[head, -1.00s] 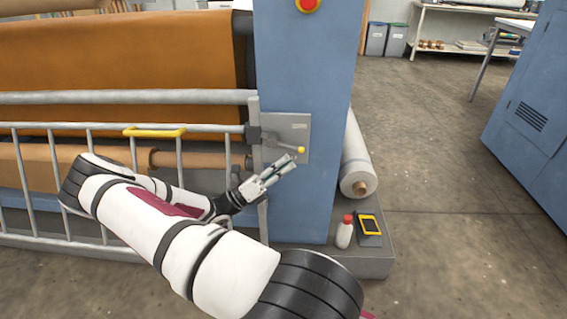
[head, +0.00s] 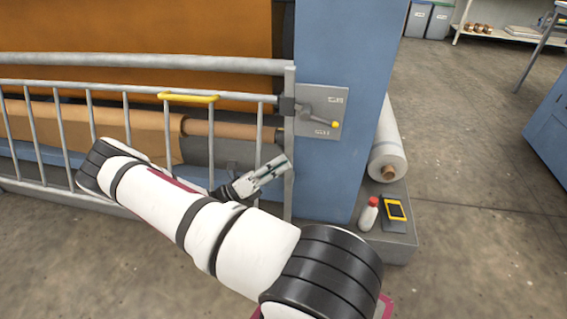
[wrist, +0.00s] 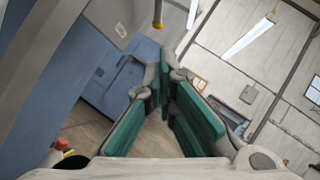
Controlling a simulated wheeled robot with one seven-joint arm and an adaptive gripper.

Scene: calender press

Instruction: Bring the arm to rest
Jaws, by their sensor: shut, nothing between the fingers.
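My gripper (head: 277,169) is in front of the right end of the metal guard gate (head: 85,110), below the latch plate (head: 335,100). Its fingers point up and to the right and hold nothing. In the wrist view the green-padded fingers (wrist: 168,92) come together toward their tips. My white and black arm crosses the lower part of the head view in front of the gate. A latch lever with a yellow knob (head: 335,124) sits on the plate, apart from the fingers. A yellow handle (head: 188,98) is on the gate's top rail.
A blue machine column (head: 345,40) stands right of the gate. On the grey plinth (head: 400,248) are a white bottle with a red cap (head: 369,214), a yellow device (head: 396,209) and a white roll (head: 388,150). The floor to the right (head: 480,190) is clear.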

